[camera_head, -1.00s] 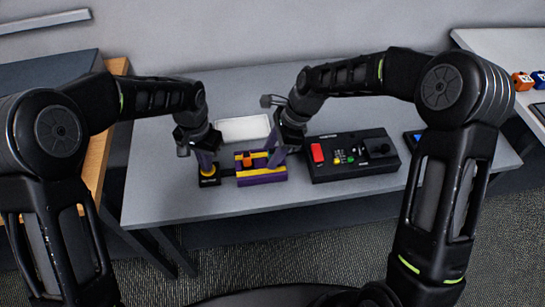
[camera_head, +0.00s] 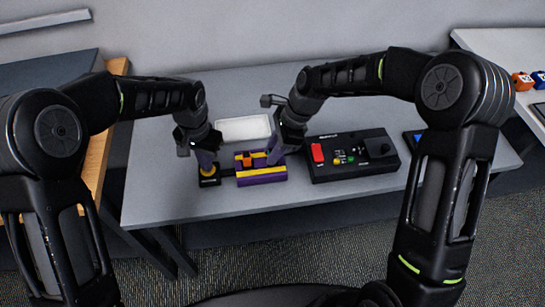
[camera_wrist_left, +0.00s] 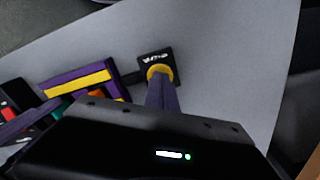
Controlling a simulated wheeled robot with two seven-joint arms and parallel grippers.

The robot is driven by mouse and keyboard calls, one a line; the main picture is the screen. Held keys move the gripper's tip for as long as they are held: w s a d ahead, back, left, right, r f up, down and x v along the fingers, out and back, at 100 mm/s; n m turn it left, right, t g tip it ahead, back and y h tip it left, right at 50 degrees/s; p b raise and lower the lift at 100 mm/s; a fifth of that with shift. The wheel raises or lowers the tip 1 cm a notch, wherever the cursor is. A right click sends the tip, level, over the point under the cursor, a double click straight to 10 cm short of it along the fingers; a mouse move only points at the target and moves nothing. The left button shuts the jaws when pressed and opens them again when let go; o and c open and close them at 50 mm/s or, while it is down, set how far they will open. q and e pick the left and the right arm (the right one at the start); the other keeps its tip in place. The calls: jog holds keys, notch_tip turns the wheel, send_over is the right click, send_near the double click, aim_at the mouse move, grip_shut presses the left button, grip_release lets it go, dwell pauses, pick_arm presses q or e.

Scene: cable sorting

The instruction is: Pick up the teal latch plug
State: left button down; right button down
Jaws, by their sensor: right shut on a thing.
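A small teal piece (camera_wrist_left: 57,112), which looks like the teal latch plug, shows in the left wrist view beside the purple-and-yellow block (camera_head: 262,177). It is mostly covered, and I cannot make it out in the head view. My right gripper (camera_head: 275,158) is at the block's right end, shut on what appears to be this teal plug; its fingertips are largely hidden. My left gripper (camera_head: 207,166) points down at a yellow round part (camera_wrist_left: 159,72) on a small black base (camera_head: 209,181). Its fingers look edge-on, so their gap is unclear.
An orange piece (camera_head: 247,159) sits on the block. A black console (camera_head: 352,154) with a red switch stands just right of it. A white tray (camera_head: 243,128) lies behind. The front strip of the grey table (camera_head: 170,205) is clear.

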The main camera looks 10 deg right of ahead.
jog(key=shift+r, duration=0.1)
dwell(0.3)
notch_tip(320, 180, up, 10)
jog(key=shift+f, duration=0.1)
dwell(0.4)
pick_arm(q)
jog(key=shift+r, duration=0.1)
dwell(0.5)
notch_tip(320, 180, up, 9)
dwell(1.1)
dwell(0.5)
